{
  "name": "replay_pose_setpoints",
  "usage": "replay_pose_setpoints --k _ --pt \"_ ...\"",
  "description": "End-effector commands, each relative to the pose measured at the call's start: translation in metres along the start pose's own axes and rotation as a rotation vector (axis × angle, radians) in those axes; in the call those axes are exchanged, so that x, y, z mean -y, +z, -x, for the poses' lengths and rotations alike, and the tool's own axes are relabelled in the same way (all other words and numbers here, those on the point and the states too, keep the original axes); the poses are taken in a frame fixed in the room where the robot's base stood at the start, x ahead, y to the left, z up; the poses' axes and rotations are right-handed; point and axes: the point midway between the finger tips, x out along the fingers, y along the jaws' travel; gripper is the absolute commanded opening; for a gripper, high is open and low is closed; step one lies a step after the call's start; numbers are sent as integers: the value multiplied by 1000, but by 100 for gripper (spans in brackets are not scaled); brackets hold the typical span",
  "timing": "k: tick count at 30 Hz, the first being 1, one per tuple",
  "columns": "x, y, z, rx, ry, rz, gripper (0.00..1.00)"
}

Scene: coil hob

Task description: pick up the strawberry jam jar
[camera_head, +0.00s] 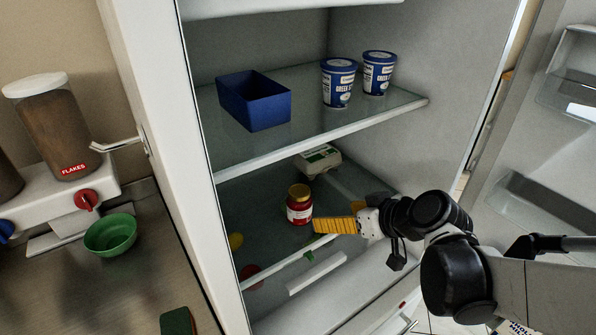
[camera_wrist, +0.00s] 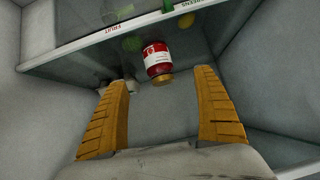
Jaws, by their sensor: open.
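The strawberry jam jar (camera_head: 299,205) is a small red jar with a pale label and a gold lid. It stands on the lower glass shelf inside the open fridge. In the wrist view the jar (camera_wrist: 157,62) appears upside down, ahead of and between the fingertips, apart from both. My gripper (camera_head: 318,226) has ridged yellow fingers and reaches in from the right, just right of the jar. In the wrist view my gripper (camera_wrist: 163,78) is open, with nothing between its fingers.
A grey and green carton (camera_head: 318,160) is behind the jar. On the upper shelf (camera_head: 330,132) are a blue bin (camera_head: 254,99) and two yogurt tubs (camera_head: 338,82) (camera_head: 379,72). Fruit and vegetables show below the lower shelf. The fridge's side wall (camera_head: 420,70) is at right.

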Motion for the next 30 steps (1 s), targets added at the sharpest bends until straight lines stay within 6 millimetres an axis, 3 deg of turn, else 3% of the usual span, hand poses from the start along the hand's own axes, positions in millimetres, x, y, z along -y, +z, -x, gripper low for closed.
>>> replay_pose_setpoints --k 4,10,14,22,30 --pt "-7 -21 -26 -127 -67 94 79" --pt "-11 -31 -42 -234 -100 170 79" --pt "-10 -32 -49 -252 -104 184 79" --pt "-5 -41 -90 -251 -105 185 79" --pt "-4 -50 -114 -251 -105 184 79"
